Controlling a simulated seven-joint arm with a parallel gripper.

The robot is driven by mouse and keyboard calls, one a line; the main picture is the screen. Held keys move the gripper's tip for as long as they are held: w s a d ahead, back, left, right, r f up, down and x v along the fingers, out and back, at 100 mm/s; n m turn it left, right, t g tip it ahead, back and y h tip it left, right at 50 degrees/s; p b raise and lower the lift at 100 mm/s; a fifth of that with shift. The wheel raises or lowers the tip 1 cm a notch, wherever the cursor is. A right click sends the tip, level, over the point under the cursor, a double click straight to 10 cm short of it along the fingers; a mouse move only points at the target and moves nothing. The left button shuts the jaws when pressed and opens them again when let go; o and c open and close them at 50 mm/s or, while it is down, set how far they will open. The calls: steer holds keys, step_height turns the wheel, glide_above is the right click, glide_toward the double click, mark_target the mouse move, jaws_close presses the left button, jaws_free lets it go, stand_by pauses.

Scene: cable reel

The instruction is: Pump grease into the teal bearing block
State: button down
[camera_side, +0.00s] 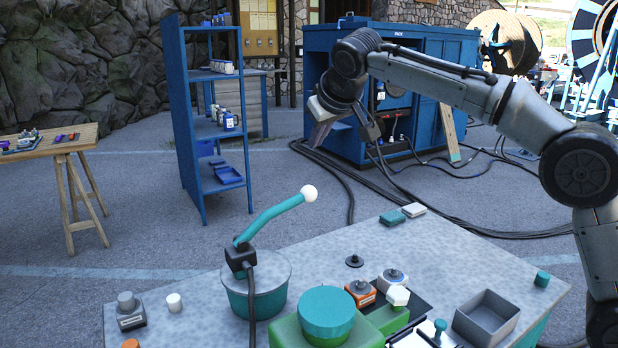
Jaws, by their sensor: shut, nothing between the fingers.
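My gripper (319,136) is shut and empty, high above the far side of the grey work table. It is well apart from everything on the table. A teal pot (268,299) with a grey lid stands at the table's left middle. Its curved teal lever (270,217) rises to the right and ends in a white ball knob (309,193). A black hose (251,305) hangs down the pot's front. A teal round part (327,313) sits on a green block (290,331) at the front. I cannot tell for sure which teal part is the bearing block.
On the table (205,297) are an orange block with a knob (360,291), a grey knobbed block (130,311), an open grey tray (486,318) and a small teal cylinder (542,279). A blue shelf (192,130) stands behind. Bare tabletop lies behind the pot.

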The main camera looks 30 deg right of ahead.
steer(key=shift+a, duration=0.1)
glide_above(309, 193)
step_height(309, 193, down, 10)
steer(key=shift+a+r, duration=0.15)
steer(key=shift+r, duration=0.1)
steer(key=shift+f, duration=0.8)
steer(key=shift+d, duration=0.2)
